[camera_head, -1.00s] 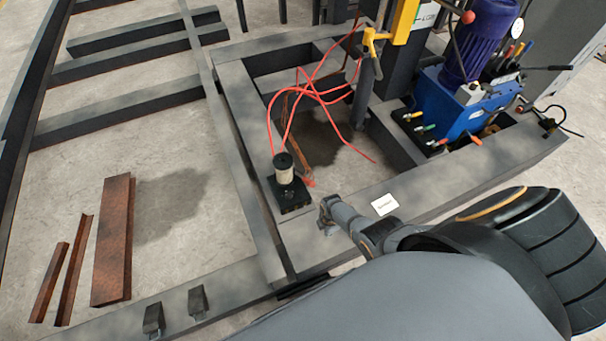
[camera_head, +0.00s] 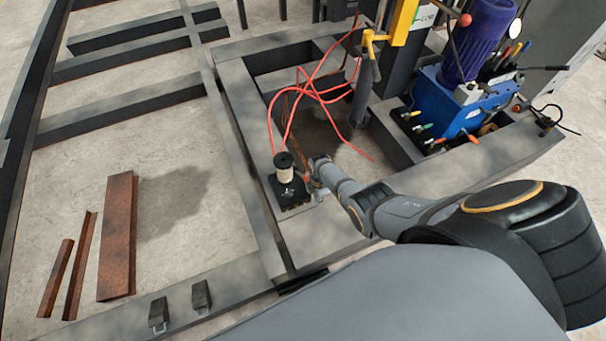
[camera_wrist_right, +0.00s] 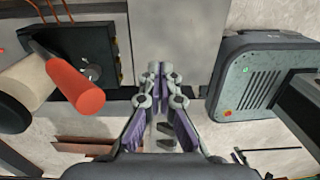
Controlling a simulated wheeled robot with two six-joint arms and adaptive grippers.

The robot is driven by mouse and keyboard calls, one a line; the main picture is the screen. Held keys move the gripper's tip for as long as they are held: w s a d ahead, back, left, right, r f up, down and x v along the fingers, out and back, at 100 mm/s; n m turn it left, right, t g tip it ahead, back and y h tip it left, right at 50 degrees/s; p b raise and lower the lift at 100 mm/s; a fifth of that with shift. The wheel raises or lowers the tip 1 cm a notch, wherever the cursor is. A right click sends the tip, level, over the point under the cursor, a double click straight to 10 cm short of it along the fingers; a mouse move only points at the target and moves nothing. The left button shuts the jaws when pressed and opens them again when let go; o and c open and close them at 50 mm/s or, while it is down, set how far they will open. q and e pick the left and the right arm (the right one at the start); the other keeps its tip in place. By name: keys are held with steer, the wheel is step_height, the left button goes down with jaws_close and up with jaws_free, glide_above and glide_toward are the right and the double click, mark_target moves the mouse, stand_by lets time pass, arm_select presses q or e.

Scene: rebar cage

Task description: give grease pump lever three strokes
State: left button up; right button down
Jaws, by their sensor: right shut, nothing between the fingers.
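The grease pump is a pale cylinder with a black cap (camera_head: 285,168) on a black base plate (camera_head: 290,194), set on the dark frame. It shows in the right wrist view as a pale cylinder (camera_wrist_right: 27,88) at the left. Its lever with a red grip (camera_wrist_right: 75,85) points towards the lower right there. In the head view my gripper mostly hides the lever. My right gripper (camera_wrist_right: 158,82) is shut and empty, right of the red grip and apart from it in the wrist view. In the head view my right gripper (camera_head: 313,181) is just right of the pump. My left gripper is not in view.
Red hoses (camera_head: 318,92) loop behind the pump. A blue hydraulic unit (camera_head: 450,105) stands at the back right, and a yellow post (camera_head: 403,22) rises beside it. Rusty steel pieces (camera_head: 118,235) lie on the floor at left. A grey box (camera_wrist_right: 262,78) shows right in the wrist view.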

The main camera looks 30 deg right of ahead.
steer(key=w+r, duration=0.4)
steer(key=r, duration=0.1)
steer(key=w+r, duration=0.2)
steer(key=w, duration=0.1)
steer(key=shift+w+d+r, duration=0.1)
steer(key=shift+d+r, duration=0.15)
steer(key=shift+r, duration=0.15)
steer(key=shift+s+f, duration=0.45)
steer(key=shift+f, duration=0.05)
steer(key=shift+s+a+f, duration=0.1)
steer(key=shift+s+f, duration=0.4)
steer(key=shift+f, duration=0.05)
stand_by(0.3)
